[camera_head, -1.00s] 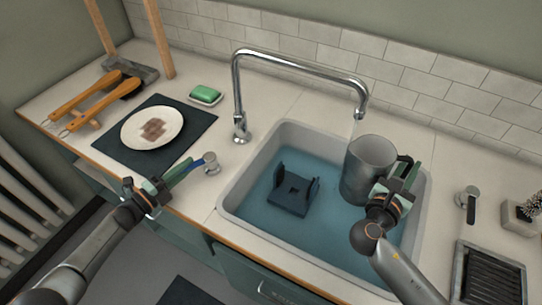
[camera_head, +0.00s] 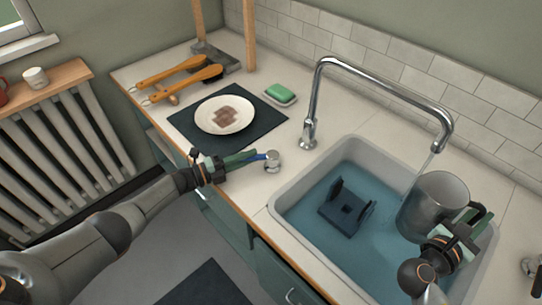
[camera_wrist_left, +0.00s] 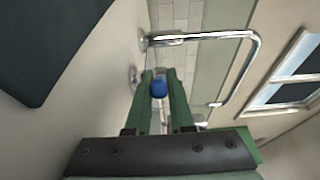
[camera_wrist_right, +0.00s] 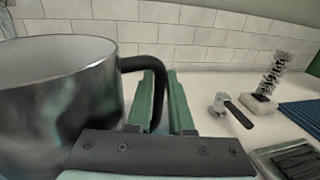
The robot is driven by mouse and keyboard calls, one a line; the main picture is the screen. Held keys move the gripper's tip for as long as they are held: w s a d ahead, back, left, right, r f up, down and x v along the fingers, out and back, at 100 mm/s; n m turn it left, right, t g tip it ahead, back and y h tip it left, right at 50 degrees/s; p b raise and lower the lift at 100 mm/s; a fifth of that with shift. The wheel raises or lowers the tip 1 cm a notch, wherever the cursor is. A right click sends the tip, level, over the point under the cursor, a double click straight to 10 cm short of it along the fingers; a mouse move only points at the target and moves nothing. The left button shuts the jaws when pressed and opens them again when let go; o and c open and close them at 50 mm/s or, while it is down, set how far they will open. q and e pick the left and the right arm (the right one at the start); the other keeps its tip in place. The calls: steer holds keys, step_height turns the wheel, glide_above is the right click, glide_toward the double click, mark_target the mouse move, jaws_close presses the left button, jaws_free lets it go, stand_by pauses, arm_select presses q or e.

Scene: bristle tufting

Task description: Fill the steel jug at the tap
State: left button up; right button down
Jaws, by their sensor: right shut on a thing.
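The steel jug (camera_head: 432,207) is upright in the sink, under or just in front of the tap's spout. My right gripper (camera_head: 466,222) is shut on its black handle (camera_wrist_right: 143,64). The chrome tap (camera_head: 314,100) arches over the sink, and a thin pale streak runs down from its spout towards the jug's rim. The jug's inside bottom is hidden. A round metal tap control (camera_head: 273,160) with a blue lever (camera_wrist_left: 159,88) stands left of the sink. My left gripper (camera_head: 256,157) is at it, fingers apart, with the blue lever between the tips.
The sink (camera_head: 285,196) has a blue floor and holds a dark blue stand (camera_head: 346,207). Left are a green soap (camera_head: 280,93), a plate (camera_head: 225,114) on a dark mat (camera_head: 187,123) and wooden-handled brushes (camera_head: 175,72). A second control (camera_wrist_right: 230,106) is right of the jug.

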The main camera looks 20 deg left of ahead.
arm_select(q)
steer(key=o, duration=0.4)
steer(key=shift+d, duration=0.1)
steer(key=shift+o, duration=0.2)
steer(key=v, duration=1.2)
